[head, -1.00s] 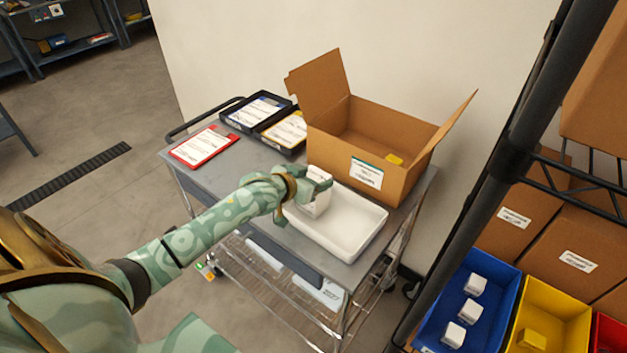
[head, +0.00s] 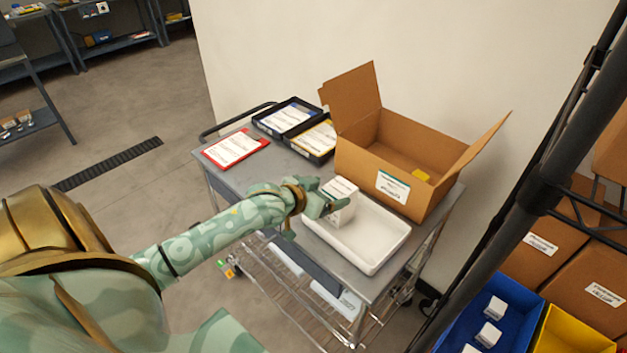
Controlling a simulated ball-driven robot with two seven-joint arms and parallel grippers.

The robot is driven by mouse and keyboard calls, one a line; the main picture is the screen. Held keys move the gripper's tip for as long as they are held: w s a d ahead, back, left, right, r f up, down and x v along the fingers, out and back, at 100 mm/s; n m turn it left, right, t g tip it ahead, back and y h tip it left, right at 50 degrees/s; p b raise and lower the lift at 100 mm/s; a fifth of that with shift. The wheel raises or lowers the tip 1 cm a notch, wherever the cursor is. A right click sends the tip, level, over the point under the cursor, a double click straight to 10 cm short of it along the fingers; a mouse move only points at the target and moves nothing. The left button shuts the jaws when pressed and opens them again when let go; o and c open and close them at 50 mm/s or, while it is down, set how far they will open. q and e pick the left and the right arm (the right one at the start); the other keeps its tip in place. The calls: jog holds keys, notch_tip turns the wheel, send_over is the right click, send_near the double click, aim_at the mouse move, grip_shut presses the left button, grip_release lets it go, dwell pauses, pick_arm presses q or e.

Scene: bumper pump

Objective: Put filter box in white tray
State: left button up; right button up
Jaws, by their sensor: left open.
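The white filter box (head: 342,190) stands upright at the left end of the white tray (head: 376,238), which lies on the grey cart top. It appears to rest inside the tray, though its lower left side is partly hidden by my gripper. My left gripper (head: 321,205) is open at the box's left side, with a finger still in front of part of it. I cannot tell whether that finger touches the box. My right gripper is not in view.
An open cardboard box (head: 390,150) stands right behind the tray. Black document trays (head: 290,117) and a red clipboard (head: 236,148) lie at the cart's back left. A black rack post (head: 545,185) rises at right, with a blue bin (head: 513,290) beside it.

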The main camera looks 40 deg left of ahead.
pick_arm(q)
jog(key=p+v, duration=0.1)
jog(key=v, duration=0.5)
jog(key=shift+s, duration=0.1)
